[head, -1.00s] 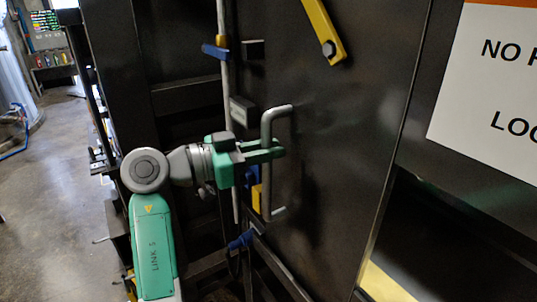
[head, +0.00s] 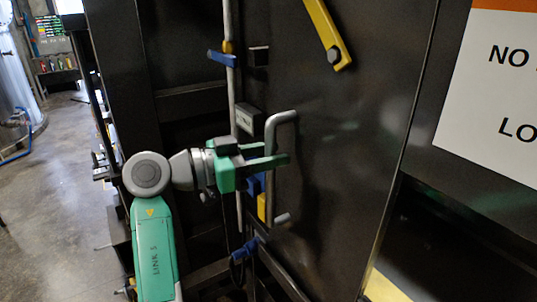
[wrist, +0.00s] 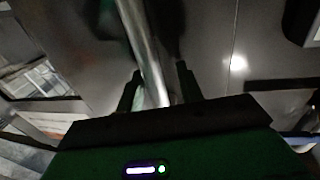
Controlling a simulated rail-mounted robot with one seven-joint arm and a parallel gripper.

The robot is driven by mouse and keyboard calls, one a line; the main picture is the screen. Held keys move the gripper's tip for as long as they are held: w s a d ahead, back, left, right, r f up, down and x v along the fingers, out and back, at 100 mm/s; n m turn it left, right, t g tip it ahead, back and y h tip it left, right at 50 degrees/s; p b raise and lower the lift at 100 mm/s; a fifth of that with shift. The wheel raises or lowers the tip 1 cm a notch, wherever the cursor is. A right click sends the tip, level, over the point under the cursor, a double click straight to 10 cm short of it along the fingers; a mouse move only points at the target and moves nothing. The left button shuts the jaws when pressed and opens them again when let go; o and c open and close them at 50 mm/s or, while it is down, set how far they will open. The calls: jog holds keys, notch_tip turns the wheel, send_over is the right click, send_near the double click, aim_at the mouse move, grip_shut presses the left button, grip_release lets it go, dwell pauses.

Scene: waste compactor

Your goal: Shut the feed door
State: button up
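The feed door (head: 345,150) is a large dark metal panel filling the middle of the head view. A grey bar handle (head: 270,175) runs upright near its left edge. My gripper (head: 278,160) is at the handle's middle, coming from the left, with its green fingers reaching across the bar. In the wrist view, the handle (wrist: 147,55) passes between the two spread fingers (wrist: 158,88), with gaps beside it.
An upright grey rod (head: 230,75) with blue brackets stands left of the handle. A yellow bar (head: 328,35) is on the door's upper part. A white sign (head: 500,95) and a dark recess (head: 455,235) are at the right. Open floor (head: 55,190) lies at the left.

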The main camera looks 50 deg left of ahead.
jog(key=v, duration=0.7)
jog(key=shift+s+b, duration=0.4)
jog(key=w+d+r+n+t+y+p, duration=0.2)
jog(key=d+r+n+t+y+p, duration=0.25)
jog(key=r, duration=0.65)
jog(key=w+d+r+n+t+y+p, duration=0.1)
jog(key=w+d+r+n+y+p, duration=0.15)
jog(key=d+r+y, duration=0.65)
jog(key=s+d+r+m+h+p, duration=0.1)
jog(key=d+r+h+p, duration=0.1)
jog(key=d, duration=0.7)
jog(key=s+d+r+m+t+h+p, duration=0.1)
jog(key=s+d+r+h+p, duration=0.1)
jog(key=d+r+p, duration=0.3)
jog(key=s+d+r+m+t+h+p, duration=0.1)
jog(key=d+p, duration=0.4)
jog(key=d, duration=0.9)
notch_tip(320, 180, up, 3)
jog(key=shift+s+f+m+h, duration=0.1)
jog(key=shift+s+m+h, duration=0.3)
jog(key=shift+h, duration=0.85)
